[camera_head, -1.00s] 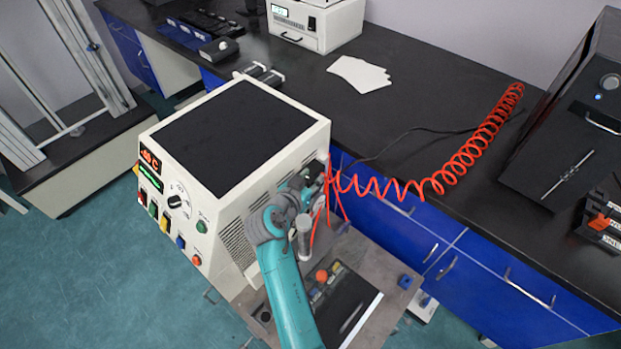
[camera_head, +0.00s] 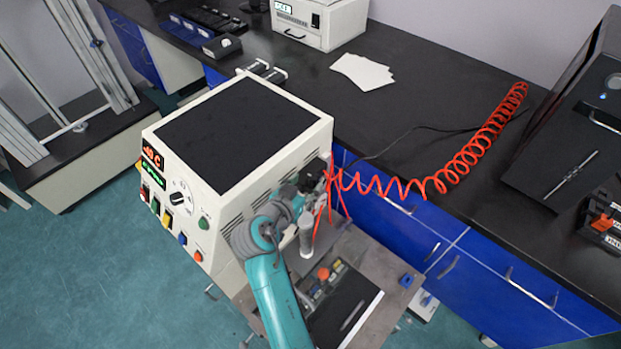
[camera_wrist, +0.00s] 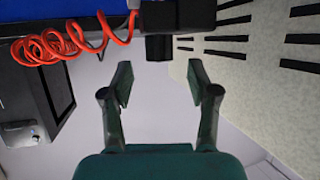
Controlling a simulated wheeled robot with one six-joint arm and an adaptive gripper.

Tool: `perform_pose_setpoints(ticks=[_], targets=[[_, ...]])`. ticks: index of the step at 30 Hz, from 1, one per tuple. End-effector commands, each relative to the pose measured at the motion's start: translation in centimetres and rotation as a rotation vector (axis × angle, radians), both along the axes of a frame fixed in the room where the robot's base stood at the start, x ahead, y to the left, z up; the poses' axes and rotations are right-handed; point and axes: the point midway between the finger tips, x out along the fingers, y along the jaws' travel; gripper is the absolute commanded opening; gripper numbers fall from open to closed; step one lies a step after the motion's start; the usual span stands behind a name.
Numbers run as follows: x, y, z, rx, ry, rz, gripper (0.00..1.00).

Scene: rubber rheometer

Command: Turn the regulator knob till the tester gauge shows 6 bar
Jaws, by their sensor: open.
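The cream tester (camera_head: 215,215) stands on a grey stand, with its vented side facing my arm. In the wrist view a dark block (camera_wrist: 158,47), which may be the regulator knob, hangs upside-down-looking below a black body (camera_wrist: 180,14). My gripper (camera_wrist: 158,80) is open and empty, its two fingers apart, with the dark block ahead between and beyond the fingertips. No contact shows. In the head view my arm reaches to the tester's right side, where the regulator is small and partly hidden. I cannot make out a pressure gauge in either view.
A red coiled hose (camera_head: 440,180) runs from the tester's right side across the black bench (camera_head: 420,95); it also shows in the wrist view (camera_wrist: 70,42). A clear cylinder (camera_head: 306,238) and a tray of parts stand close beside my arm. The tester's vented wall is near.

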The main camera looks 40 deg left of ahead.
Motion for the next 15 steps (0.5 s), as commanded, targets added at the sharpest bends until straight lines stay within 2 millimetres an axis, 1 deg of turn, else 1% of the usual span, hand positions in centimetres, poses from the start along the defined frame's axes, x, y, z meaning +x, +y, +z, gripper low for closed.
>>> perform_pose_setpoints(ticks=[1,3,6,15], targets=[[-0.7,-0.1,0.3,0.001,-0.001,0.002,0.6],[-1.4,-0.2,0.6,0.001,-0.001,0.001,0.6],[-2.0,-0.4,0.8,0.0,0.0,0.0,0.6],[-2.3,-0.5,1.0,0.0,0.0,-0.001,0.6]])
